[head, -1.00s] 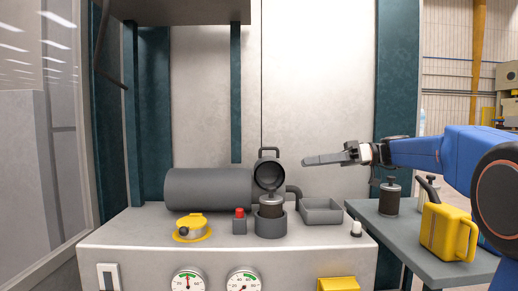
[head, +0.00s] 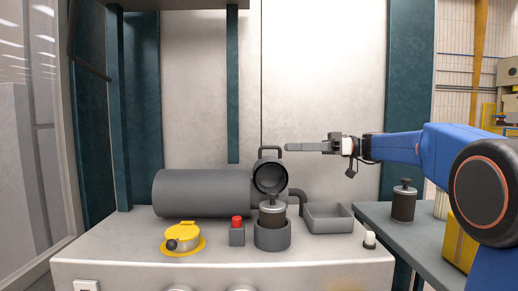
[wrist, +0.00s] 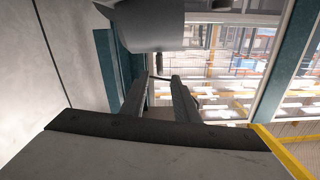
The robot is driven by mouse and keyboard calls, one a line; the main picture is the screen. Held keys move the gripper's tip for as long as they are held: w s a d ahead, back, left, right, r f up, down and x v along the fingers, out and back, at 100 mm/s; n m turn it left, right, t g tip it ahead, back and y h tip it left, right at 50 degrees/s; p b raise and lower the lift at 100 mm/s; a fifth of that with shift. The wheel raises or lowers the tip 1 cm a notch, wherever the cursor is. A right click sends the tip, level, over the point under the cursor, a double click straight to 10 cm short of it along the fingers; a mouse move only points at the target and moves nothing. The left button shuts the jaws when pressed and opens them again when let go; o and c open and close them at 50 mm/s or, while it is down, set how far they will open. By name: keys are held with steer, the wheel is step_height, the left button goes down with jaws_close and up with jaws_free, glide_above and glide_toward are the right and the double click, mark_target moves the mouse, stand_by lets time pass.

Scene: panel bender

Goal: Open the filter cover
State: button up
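The filter cover (head: 270,178) is a dark grey cup with a loop handle on top. It stands tipped up, its hollow inside facing me, behind the filter housing (head: 272,238). A filter element (head: 272,212) with a dark knob stands upright in the round housing, its upper part exposed. My gripper (head: 290,147) is level with the cover's handle, at its right in the head view; I cannot tell whether they touch.
A yellow-rimmed cap (head: 182,240), a red button (head: 237,222) and an empty grey tray (head: 329,219) sit on the console. Another filter (head: 403,203) and a yellow container (head: 460,243) stand on the right side table.

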mark_target(262, 148)
steer(key=a, duration=1.1)
steer(key=shift+a, duration=0.1)
steer(key=shift+s, duration=0.1)
jaws_close()
